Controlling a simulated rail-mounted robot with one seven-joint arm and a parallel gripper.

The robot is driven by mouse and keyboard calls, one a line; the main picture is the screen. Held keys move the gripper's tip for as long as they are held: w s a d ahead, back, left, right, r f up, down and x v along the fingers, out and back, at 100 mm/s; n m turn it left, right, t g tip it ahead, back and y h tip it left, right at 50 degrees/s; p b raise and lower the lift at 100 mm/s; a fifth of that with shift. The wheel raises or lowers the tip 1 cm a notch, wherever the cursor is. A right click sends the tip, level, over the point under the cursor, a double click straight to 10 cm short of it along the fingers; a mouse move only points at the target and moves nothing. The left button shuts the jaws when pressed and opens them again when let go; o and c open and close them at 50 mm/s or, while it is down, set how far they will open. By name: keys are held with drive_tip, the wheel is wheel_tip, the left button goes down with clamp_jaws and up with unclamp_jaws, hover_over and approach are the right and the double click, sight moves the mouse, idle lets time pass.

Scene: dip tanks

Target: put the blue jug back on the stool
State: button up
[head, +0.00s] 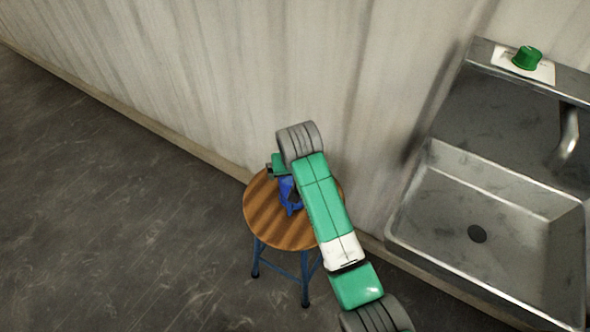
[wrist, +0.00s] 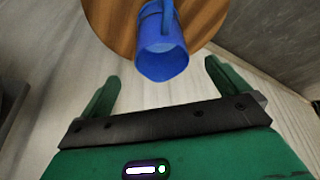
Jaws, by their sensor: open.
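The blue jug (head: 290,195) shows over the seat of the round wooden stool (head: 265,226), partly hidden by my arm in the head view. It appears to rest on the seat. In the wrist view the blue jug (wrist: 161,48) lies just ahead of my gripper (wrist: 161,72), between the lines of its two green fingers, with its handle on the far side. My gripper is open, with a visible gap between each finger and the jug. The stool's wooden seat (wrist: 108,18) shows behind the jug.
A pale corrugated wall (head: 200,90) stands right behind the stool. A steel sink (head: 420,215) with a tap (head: 569,135) is to the right. A green knob (head: 527,57) sits on a white plate at the sink's back. The dark floor to the left is clear.

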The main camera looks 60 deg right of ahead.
drive_tip(key=shift+s+a+r, duration=0.1)
drive_tip(key=shift+a+r, duration=0.05)
drive_tip(key=shift+r, duration=0.25)
drive_tip(key=w+a+r+n+t+h, duration=0.1)
drive_tip(key=w+a+r+n+t, duration=0.15)
drive_tip(key=w+a+r, duration=0.45)
drive_tip(key=w+a+r+n+t, duration=0.2)
drive_tip(key=w+a+r+t, duration=0.3)
drive_tip(key=a+r, duration=0.55)
drive_tip(key=w+a+r+n+t, duration=0.2)
drive_tip(key=w+a+r+t, duration=0.3)
drive_tip(key=a+r, duration=0.5)
drive_tip(key=s+a+r+n+t+y, duration=0.2)
drive_tip(key=s+a+r+t, duration=0.3)
drive_tip(key=s+a+r, duration=0.2)
drive_tip(key=s+a+r+n+t+y, duration=0.2)
drive_tip(key=s+a+r+t, duration=0.3)
drive_tip(key=s+a+r, duration=0.3)
drive_tip(key=a+r, duration=0.4)
drive_tip(key=r, duration=0.3)
drive_tip(key=shift+s+y, duration=0.15)
drive_tip(key=shift+y, duration=0.15)
